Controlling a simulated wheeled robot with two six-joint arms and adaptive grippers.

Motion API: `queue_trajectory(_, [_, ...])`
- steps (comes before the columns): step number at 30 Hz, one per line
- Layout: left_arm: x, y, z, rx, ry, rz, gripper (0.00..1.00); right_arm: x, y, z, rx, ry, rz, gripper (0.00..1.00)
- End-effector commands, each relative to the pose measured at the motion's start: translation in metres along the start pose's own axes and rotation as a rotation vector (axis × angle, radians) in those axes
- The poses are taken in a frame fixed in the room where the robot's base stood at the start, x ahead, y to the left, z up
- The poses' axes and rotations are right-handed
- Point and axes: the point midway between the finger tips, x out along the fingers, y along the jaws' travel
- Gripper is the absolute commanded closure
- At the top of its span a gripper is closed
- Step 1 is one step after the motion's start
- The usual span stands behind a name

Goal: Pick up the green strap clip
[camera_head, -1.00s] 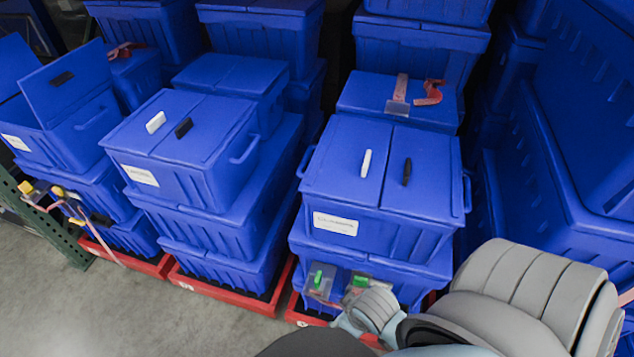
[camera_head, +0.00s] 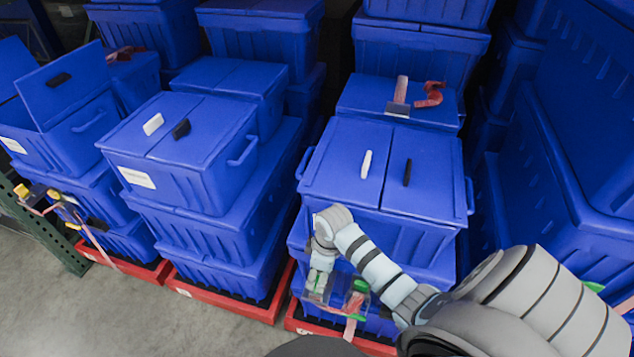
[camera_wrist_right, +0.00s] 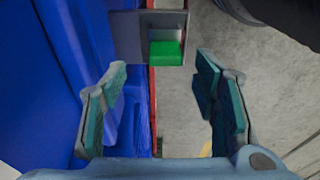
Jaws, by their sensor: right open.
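A green strap clip (camera_wrist_right: 165,53) sits in a grey bracket (camera_wrist_right: 128,45) at the top centre of the right wrist view. My right gripper (camera_wrist_right: 163,70) is open, its fingers on either side and the clip just beyond the space between the tips. In the head view the right gripper (camera_head: 319,280) points down at the front of the lower blue tote, largely covering the bracket there. A second green piece (camera_head: 361,286) with a reddish strap hangs just to its right. My left gripper is not in view.
A closed blue tote (camera_head: 330,170) with white and black lid handles stands directly behind my right arm. The stacks rest on red bases (camera_head: 220,303). More blue totes stand left, right and behind. Bare floor (camera_head: 130,320) is at the lower left.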

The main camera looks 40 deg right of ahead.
Motion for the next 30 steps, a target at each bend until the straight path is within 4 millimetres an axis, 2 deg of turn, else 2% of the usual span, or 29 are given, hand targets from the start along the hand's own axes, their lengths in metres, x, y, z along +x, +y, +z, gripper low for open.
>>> queue_trajectory(8, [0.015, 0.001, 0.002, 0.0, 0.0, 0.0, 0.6, 0.049, -0.008, 0.003, 0.0, -0.001, 0.0, 0.45])
queue_trajectory(15, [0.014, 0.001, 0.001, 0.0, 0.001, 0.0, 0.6, 0.052, -0.007, 0.003, -0.001, 0.0, 0.002, 0.45])
queue_trajectory(26, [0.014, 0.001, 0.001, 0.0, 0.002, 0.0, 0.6, 0.051, -0.007, 0.003, 0.0, 0.0, 0.002, 1.0])
queue_trajectory(30, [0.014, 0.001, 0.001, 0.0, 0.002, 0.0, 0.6, 0.051, -0.007, 0.003, 0.0, 0.0, 0.002, 1.0])
